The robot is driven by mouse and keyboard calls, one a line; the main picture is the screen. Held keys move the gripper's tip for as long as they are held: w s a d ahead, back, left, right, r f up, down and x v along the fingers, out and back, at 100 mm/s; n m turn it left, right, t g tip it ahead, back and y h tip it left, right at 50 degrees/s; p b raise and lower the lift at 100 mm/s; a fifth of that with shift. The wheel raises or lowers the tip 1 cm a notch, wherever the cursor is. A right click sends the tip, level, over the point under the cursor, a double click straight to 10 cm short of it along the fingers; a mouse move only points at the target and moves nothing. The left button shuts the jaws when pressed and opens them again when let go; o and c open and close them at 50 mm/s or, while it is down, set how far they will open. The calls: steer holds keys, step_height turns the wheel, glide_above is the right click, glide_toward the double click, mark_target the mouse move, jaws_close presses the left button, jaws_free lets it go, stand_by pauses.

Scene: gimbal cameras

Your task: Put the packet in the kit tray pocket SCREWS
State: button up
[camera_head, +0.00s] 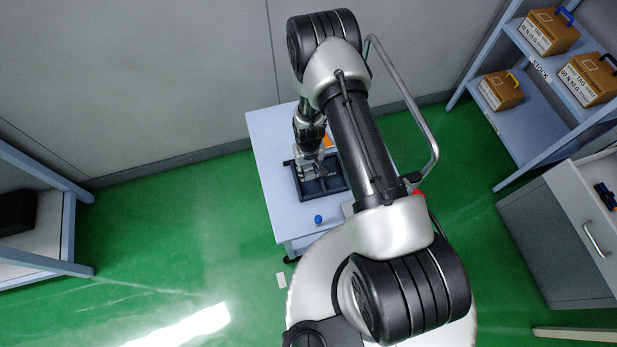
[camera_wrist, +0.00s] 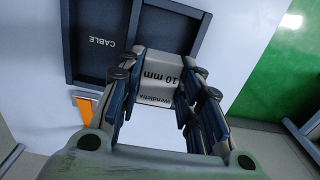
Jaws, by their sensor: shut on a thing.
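A pale packet (camera_wrist: 163,76) printed "10 mm" is between the fingers of my gripper (camera_wrist: 168,92) in the wrist view, and the fingers are shut on it. The dark kit tray (camera_wrist: 69,50) lies beyond the packet, with its CABLE pocket (camera_wrist: 100,58) in view. In the head view my gripper (camera_head: 311,168) is over the tray (camera_head: 326,195), near its back left part. The SCREWS label cannot be read in either view, and my gripper and arm hide part of the tray. I cannot tell the packet's height above the tray.
The tray is on a pale table (camera_head: 270,150). An orange item (camera_head: 327,142) lies behind the tray, and a blue item (camera_head: 318,219) stands in front. A shelf with boxes (camera_head: 548,32) is at the right, and a drawer cabinet (camera_head: 575,235) is below it.

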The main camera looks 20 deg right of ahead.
mark_target(309, 177)
steer(key=shift+f+b, duration=0.55)
steer(key=shift+f, duration=2.15)
steer(key=shift+f, duration=0.15)
steer(key=o, duration=0.8)
steer(key=shift+c, duration=0.2)
